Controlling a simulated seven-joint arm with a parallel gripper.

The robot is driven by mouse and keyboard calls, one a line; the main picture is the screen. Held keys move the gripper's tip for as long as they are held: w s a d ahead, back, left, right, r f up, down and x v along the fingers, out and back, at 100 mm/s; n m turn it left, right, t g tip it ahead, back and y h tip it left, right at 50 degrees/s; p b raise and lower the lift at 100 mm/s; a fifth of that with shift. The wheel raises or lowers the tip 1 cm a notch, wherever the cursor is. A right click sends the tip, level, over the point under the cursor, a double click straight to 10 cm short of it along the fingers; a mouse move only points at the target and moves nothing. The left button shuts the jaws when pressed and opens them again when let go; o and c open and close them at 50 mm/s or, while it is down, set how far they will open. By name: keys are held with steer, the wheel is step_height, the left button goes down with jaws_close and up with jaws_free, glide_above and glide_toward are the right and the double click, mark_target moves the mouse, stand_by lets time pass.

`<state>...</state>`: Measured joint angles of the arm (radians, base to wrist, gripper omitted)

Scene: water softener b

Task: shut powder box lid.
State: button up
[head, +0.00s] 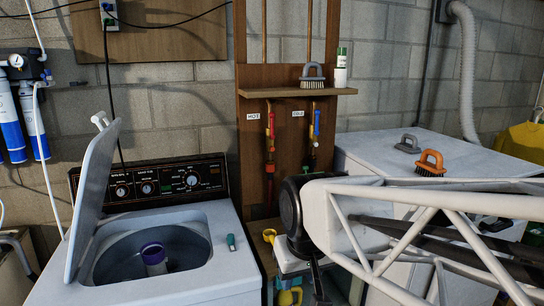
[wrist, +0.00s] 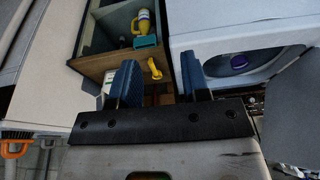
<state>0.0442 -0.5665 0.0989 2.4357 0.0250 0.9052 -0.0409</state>
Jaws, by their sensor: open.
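I cannot make out a powder box or its lid for certain. A white box-like item (head: 290,260) sits low in the gap right of the washer in the head view, partly covered by my arm; whether it is the powder box, I cannot tell. In the wrist view a small white item (wrist: 107,84) shows beside the left finger, mostly hidden. My gripper (wrist: 159,75) is open and empty, its two blue fingers apart over the gap between the washer and the white appliance. In the head view its fingers cannot be made out behind my arm.
The washer (head: 225,278) stands left with its lid (head: 92,200) raised. A white appliance (head: 370,150) stands right, bearing a grey brush (head: 408,145) and an orange brush (head: 430,162). A wooden cabinet (wrist: 98,68) in the gap holds a yellow bottle (wrist: 143,20) and teal item (wrist: 145,41).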

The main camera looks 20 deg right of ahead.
steer(key=w+d+r+t, duration=0.1)
steer(key=w+d+r, duration=0.1)
steer(key=w, duration=0.5)
steer(key=w+d+r, duration=0.2)
steer(key=w+r, duration=0.1)
steer(key=w, duration=0.4)
steer(key=t, duration=0.3)
glide_toward(306, 167)
steer(key=shift+x, duration=0.8)
steer(key=shift+w+a+f, duration=0.1)
steer(key=shift+a+f, duration=0.05)
steer(key=shift+x, duration=3.85)
steer(key=c, duration=0.6)
